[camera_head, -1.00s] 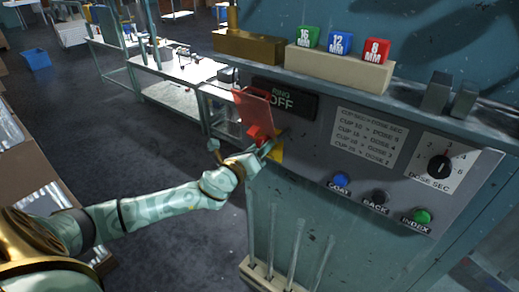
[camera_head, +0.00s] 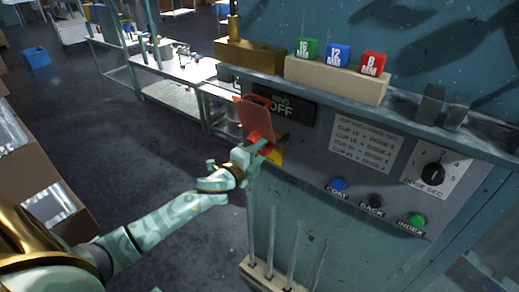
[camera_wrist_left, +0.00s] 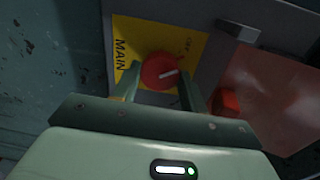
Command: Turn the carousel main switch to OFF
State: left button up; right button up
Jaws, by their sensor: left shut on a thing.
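The main switch is a round red knob (camera_wrist_left: 158,71) with a white mark, on a yellow plate (camera_wrist_left: 128,40) lettered MAIN. A red see-through flap (camera_head: 253,114) stands raised above. My right gripper is out of view.
A dark display (camera_head: 297,112) reads RING OFF. The panel also carries blue (camera_head: 338,184), dark (camera_head: 376,201) and green (camera_head: 418,220) buttons and a dose dial (camera_head: 432,174). Glass rods (camera_head: 272,235) stand in a rack below. Open floor lies left.

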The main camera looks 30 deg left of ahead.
pick_arm(q)
jog(key=shift+n+p, duration=0.45)
jog(key=shift+n, duration=0.65)
jog(key=o, duration=1)
jog(key=shift+a, duration=0.1)
jog(key=shift+c, duration=0.2)
